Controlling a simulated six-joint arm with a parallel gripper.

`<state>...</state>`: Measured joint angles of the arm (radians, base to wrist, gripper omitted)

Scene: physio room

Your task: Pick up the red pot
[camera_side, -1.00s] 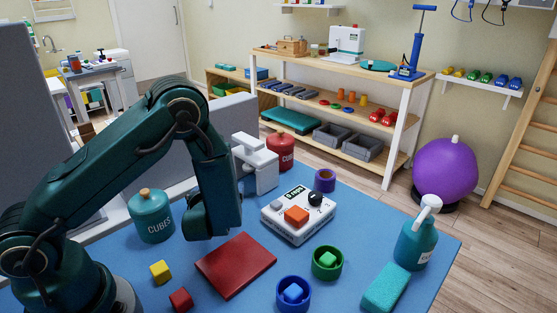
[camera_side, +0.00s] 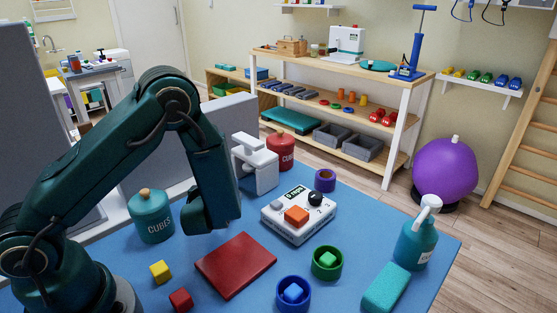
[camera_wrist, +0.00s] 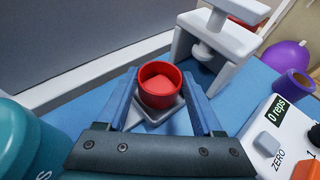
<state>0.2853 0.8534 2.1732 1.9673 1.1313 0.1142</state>
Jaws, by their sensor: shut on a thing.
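On the blue mat (camera_side: 345,215) are a white clamp (camera_side: 256,165), a counter box (camera_side: 298,215), a teal canister (camera_side: 151,217), a red canister (camera_side: 281,151), a flat red pad (camera_side: 236,264), green and blue pots, loose cubes and a spray bottle (camera_side: 415,240). A grey panel stands behind.

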